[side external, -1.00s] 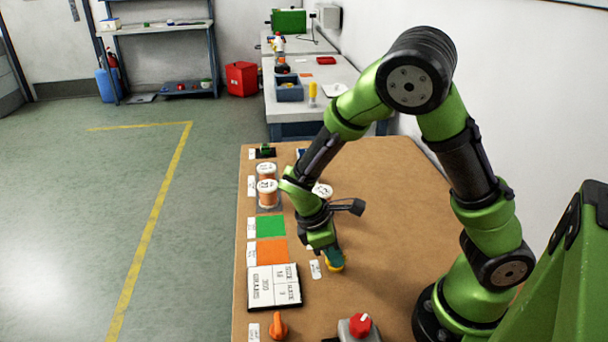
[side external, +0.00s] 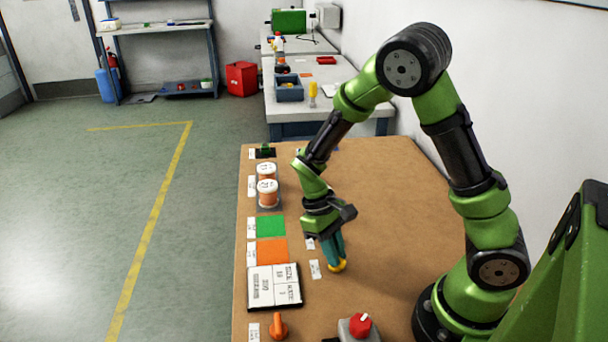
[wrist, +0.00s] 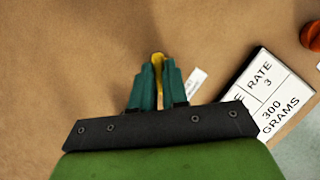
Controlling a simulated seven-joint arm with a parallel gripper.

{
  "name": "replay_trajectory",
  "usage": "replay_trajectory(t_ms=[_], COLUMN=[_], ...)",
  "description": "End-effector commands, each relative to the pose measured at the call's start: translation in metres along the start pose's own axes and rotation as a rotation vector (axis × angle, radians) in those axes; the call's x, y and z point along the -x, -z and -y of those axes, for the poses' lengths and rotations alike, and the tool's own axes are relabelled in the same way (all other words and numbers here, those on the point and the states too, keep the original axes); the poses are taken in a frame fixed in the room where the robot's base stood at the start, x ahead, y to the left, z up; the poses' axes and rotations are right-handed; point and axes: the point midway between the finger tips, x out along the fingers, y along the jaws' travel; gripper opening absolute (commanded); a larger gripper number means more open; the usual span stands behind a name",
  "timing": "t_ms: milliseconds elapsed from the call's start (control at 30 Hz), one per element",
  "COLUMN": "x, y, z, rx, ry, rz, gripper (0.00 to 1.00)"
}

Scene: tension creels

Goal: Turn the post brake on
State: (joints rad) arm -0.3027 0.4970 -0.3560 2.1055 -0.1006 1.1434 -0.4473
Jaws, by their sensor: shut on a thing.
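My gripper (side external: 336,264) points down at the board, with teal fingers shut on a small yellow piece (side external: 339,267) at the board surface. In the wrist view, the yellow piece (wrist: 158,62) shows as a narrow strip between the two fingertips (wrist: 157,75); the fingers hide most of it. A white label (side external: 316,269) lies just left of it, its text too small to read. An orange knob (side external: 278,325) and a red knob on a grey box (side external: 361,323) stand nearer the front edge. I cannot read which control is named the post brake.
A card with numbers (side external: 274,287) lies left of my gripper, with an orange square (side external: 272,251) and a green square (side external: 270,226) behind it. The brown board (side external: 400,220) is clear to the right.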

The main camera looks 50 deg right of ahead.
Motion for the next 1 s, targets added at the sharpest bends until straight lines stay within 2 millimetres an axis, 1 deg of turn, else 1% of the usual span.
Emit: replay_trajectory(t_ms=[200, 500, 700, 1000], x=[0.0005, 0.0, -0.0002, -0.0002], y=[0.0001, -0.0004, -0.0009, -0.0009], z=[-0.0021, -0.0032, -0.0037, -0.0041], rx=[-0.192, -0.421, -0.529, -0.607], ry=[0.081, 0.175, 0.219, 0.252], rz=[-0.002, -0.002, -0.002, -0.003], gripper=[0.0, 0.0, 0.0, 0.0])
